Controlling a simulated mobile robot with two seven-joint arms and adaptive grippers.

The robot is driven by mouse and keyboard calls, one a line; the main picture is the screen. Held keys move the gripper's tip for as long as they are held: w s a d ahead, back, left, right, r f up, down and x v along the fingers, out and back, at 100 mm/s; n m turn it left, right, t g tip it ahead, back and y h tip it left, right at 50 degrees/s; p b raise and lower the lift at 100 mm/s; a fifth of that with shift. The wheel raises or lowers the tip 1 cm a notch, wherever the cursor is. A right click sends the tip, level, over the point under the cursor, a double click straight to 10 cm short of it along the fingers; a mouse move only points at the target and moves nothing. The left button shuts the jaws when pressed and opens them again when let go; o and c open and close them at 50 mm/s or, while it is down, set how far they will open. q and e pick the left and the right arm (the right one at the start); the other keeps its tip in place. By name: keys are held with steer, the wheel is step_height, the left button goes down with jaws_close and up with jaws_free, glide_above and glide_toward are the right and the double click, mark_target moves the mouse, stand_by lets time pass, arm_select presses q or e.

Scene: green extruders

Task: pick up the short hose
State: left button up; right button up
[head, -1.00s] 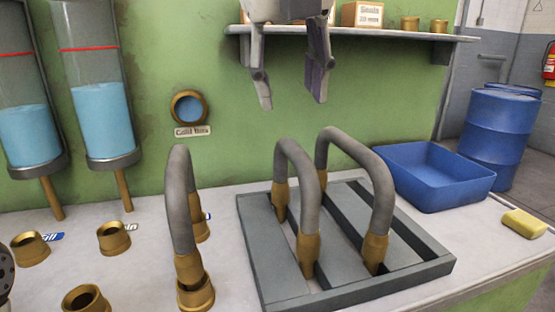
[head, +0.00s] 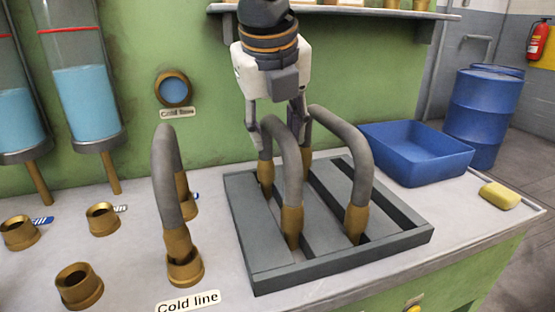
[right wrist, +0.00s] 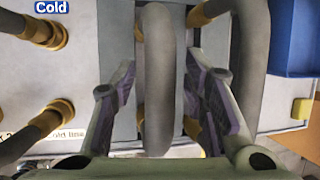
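The short hose (head: 289,165) is a grey arch with brass ends and stands upright in the left part of the slotted grey rack (head: 262,279). A larger grey hose (head: 352,150) stands to its right in the same rack. My right gripper (head: 277,138) points down over the short hose from behind and is open. In the right wrist view the short hose (right wrist: 158,80) runs between the two open fingers (right wrist: 160,95), with a visible gap on each side. My left gripper is in no view.
Another grey hose (head: 168,180) stands in brass fittings at the left, by the "Cold line" label. Several empty brass sockets (head: 79,286) are left of it. A blue bin (head: 420,160) and yellow sponge (head: 500,196) lie right. A shelf (head: 340,12) runs above.

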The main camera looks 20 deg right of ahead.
jaws_close()
